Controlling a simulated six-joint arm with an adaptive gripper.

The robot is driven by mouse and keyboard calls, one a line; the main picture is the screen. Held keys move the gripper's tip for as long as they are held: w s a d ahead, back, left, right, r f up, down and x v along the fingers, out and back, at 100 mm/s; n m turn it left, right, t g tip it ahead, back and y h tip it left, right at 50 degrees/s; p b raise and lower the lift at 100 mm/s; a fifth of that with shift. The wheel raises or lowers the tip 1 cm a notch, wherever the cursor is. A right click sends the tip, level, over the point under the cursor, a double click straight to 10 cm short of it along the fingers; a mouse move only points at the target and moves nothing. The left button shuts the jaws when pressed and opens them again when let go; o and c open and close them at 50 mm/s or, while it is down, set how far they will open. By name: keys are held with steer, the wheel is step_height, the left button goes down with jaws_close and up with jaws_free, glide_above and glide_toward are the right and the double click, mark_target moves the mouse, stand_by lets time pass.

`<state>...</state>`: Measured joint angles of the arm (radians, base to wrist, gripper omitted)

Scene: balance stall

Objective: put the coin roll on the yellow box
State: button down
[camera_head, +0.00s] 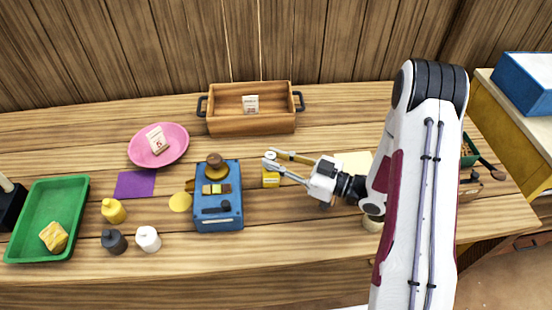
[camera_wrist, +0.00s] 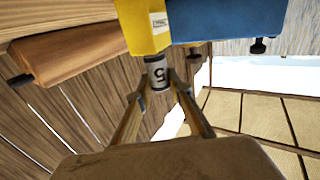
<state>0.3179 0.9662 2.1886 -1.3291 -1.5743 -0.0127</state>
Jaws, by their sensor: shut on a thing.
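The yellow box (camera_head: 270,180) stands on the table just right of a blue device, partly below my gripper in the head view. It also shows in the wrist view (camera_wrist: 145,27), with a pale label. In the head view the roll is too small to make out.
The blue device (camera_head: 232,211) stands close left of the yellow box. A wooden tray (camera_head: 268,125) with dark handles is behind. A pink plate (camera_head: 176,137), purple cloth (camera_head: 135,184), small bottles (camera_head: 148,239) and green tray (camera_head: 70,200) lie left. Bare table is in front.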

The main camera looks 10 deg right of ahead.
stand_by(0.3)
steer(key=c, duration=1.8)
jaws_free()
steer(key=shift+f, duration=0.1)
steer(key=shift+c, duration=0.2)
steer(key=v, duration=0.7)
steer(key=shift+d, duration=0.25)
steer(key=shift+s, duration=0.15)
